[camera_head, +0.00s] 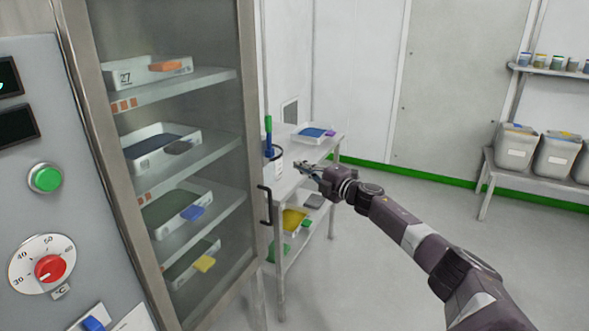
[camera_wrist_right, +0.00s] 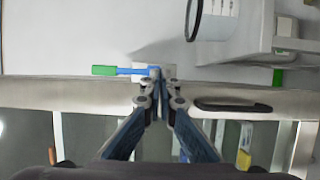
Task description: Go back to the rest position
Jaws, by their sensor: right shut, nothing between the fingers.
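My right gripper (camera_head: 308,168) reaches in from the right on its extended arm, in front of the small table beside the glass-fronted cabinet. It is shut and empty. In the right wrist view its fingers (camera_wrist_right: 160,78) come together at the middle of the picture, in line with a blue and green tool (camera_wrist_right: 106,70); I cannot tell whether they touch it. My left gripper is in neither view.
The cabinet (camera_head: 250,120) with a black door handle (camera_head: 266,205) stands close at left, trays on its shelves. The small table (camera_head: 288,185) carries a tray (camera_head: 300,139). A bench (camera_head: 505,172) with bins stands at far right. The floor (camera_head: 400,240) between is clear.

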